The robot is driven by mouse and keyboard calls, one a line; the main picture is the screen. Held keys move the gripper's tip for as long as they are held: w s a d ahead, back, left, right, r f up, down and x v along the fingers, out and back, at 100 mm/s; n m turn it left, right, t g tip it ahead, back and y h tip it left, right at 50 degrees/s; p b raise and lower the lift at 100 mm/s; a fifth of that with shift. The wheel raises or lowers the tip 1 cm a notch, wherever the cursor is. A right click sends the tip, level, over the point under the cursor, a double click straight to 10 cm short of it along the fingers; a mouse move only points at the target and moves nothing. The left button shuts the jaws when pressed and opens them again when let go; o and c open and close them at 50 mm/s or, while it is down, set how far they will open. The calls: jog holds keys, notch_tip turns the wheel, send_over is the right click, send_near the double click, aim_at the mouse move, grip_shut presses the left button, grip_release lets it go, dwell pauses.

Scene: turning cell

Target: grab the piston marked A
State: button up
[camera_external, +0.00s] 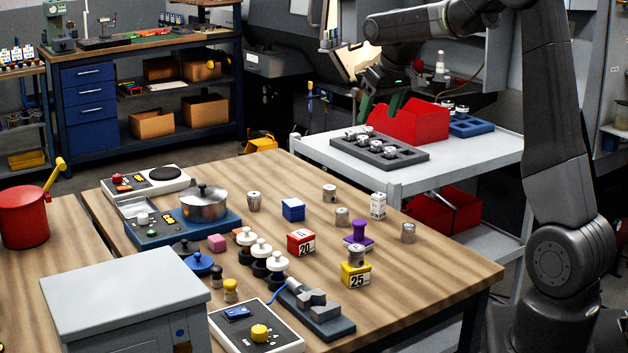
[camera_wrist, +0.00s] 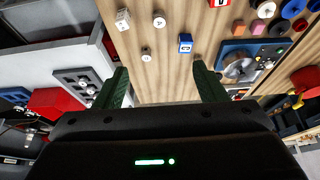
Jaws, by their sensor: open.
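Several metal pistons stand apart on the wooden table. One has a pale round top (camera_external: 342,217), and it shows near the top of the wrist view (camera_wrist: 159,22); its mark may be an A, but it is too small to be sure. Another piston (camera_external: 329,193) stands behind it, also in the wrist view (camera_wrist: 146,55).
A grey tray (camera_external: 420,157) with several pistons and a red bin (camera_external: 425,122) are on the trolley. On the table are a blue cube (camera_external: 293,210), a tall white piece (camera_external: 378,205), a purple piece (camera_external: 358,232), a red 20 block (camera_external: 300,243) and a pot (camera_external: 204,205).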

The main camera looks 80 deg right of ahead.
jog(key=shift+c, duration=0.3)
jog(key=n+y+b, duration=0.1)
jog(key=n+b, duration=0.2)
jog(key=b, duration=0.5)
send_near(343, 210)
jog(key=shift+t, duration=0.4)
jog(key=p+x, duration=0.1)
jog(key=x, duration=0.4)
jog(key=shift+s+a+f, duration=0.1)
jog(key=shift+s+f, duration=0.05)
jog(key=shift+s, duration=0.05)
jog(key=shift+p+x, duration=1.25)
jog(key=shift+x, duration=1.4)
jog(key=shift+s, duration=0.1)
